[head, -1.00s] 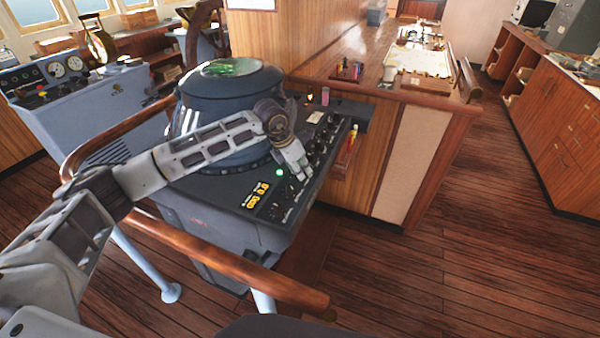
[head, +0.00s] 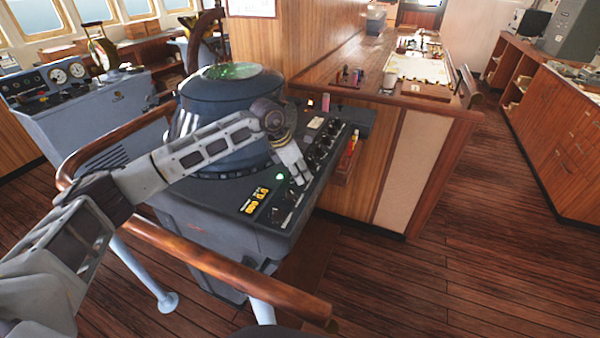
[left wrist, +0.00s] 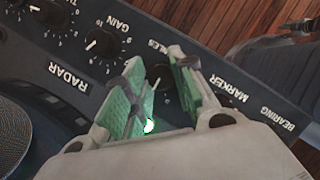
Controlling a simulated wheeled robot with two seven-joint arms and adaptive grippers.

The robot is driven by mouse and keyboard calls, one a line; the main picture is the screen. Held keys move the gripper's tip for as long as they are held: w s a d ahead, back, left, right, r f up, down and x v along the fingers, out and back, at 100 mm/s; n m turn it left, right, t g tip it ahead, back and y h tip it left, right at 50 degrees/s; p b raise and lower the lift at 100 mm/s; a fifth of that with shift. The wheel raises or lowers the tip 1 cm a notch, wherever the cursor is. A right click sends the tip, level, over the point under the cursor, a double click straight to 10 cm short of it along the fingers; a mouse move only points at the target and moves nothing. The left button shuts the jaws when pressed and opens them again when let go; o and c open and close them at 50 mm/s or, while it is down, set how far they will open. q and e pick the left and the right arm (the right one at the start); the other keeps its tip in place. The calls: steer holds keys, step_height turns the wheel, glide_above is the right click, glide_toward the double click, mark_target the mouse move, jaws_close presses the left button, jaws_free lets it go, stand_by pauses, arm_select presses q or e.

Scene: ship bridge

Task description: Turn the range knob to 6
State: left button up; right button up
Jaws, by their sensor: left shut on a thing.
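The radar console (head: 215,212) has a sloping dark panel with a row of knobs along it. My left gripper (head: 299,181) reaches down onto this panel from the left. In the left wrist view my left gripper (left wrist: 158,66) has its two green-padded fingers closed around a dark knob (left wrist: 161,82), beside lettering that reads "MILES", partly covered. A white pointer mark shows on the knob; the number it points to cannot be read. My right gripper is not in view.
The gain knob (left wrist: 103,42) is near the fingers, with another knob beyond it. A green lamp (head: 280,177) glows on the panel. A wooden handrail (head: 225,265) curves around the console's front. Open plank floor (head: 450,270) lies to the right.

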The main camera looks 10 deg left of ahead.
arm_select(q)
steer(key=o, duration=1)
steer(key=v, duration=1.2)
steer(key=shift+a, duration=0.1)
